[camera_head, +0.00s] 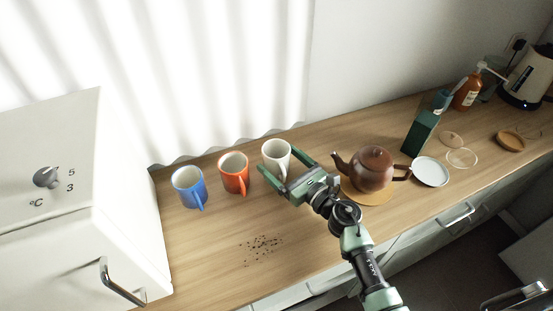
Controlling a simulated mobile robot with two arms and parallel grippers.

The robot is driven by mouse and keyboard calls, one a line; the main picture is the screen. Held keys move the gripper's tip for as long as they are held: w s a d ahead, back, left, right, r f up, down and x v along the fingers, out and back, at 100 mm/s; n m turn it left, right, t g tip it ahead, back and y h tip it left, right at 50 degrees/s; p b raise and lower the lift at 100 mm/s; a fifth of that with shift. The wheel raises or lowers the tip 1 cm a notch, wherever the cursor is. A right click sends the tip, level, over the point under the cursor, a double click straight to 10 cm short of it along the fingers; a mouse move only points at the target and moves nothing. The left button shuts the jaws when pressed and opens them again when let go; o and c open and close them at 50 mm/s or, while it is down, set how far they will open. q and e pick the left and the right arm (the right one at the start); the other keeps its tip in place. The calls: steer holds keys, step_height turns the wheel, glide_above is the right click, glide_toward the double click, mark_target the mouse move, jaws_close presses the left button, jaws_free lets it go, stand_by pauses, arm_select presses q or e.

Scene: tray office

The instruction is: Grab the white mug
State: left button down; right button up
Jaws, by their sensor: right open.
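The white mug (275,158) stands upright on the wooden counter, at the right end of a row of mugs near the back edge. My right gripper (277,166) is open, with its green fingers reaching toward the white mug, one on each side of it in the picture. I cannot tell whether the fingers touch the mug. Part of the mug's lower right side is hidden by the gripper. My left gripper is not in view.
An orange mug (234,174) and a blue mug (187,187) stand left of the white mug. A brown teapot (372,170) on a round mat is close to the right. Dark crumbs (262,247) lie in front. A white cabinet (75,215) bounds the left.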

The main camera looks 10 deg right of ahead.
steer(key=shift+x, duration=0.95)
steer(key=shift+d, duration=0.1)
steer(key=c, duration=1.7)
steer(key=shift+c, duration=0.5)
